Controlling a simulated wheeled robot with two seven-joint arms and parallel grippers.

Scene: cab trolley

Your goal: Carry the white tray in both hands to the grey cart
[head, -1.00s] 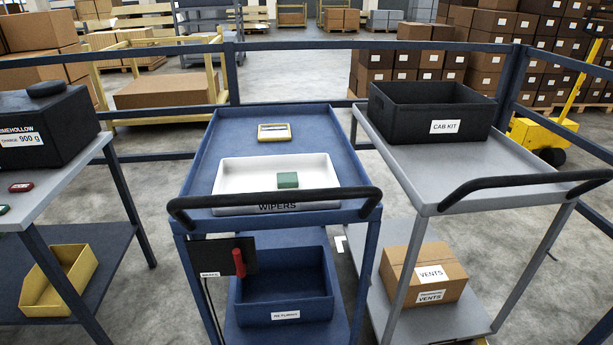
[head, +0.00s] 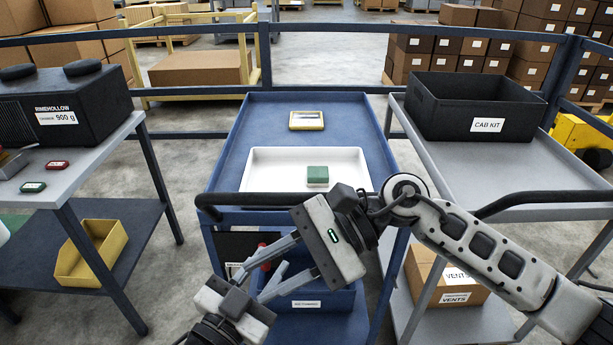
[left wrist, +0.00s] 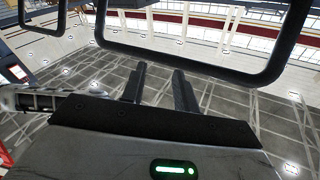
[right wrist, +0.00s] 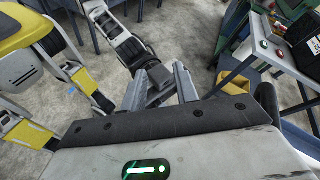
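The white tray (head: 262,170) lies on the top deck of the blue cart (head: 232,140), behind its black handle, with a green block (head: 318,174) inside. The grey cart (head: 455,165) stands to the right. My right gripper (head: 250,286) is in front of the blue cart, below handle height and apart from the tray; its fingers (right wrist: 160,82) are spread and empty. My left gripper shows at bottom centre, close to the right one; its fingers (left wrist: 160,85) are apart and empty, beneath a dark bar. The tray's front face is mostly hidden by the handle.
A black CAB KIT bin (head: 470,108) fills the back of the grey cart; its front deck is clear. A yellow-framed item (head: 307,121) lies behind the tray. A bench (head: 100,160) with black boxes stands left. The blue cart's lower shelf holds a blue bin (head: 335,297).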

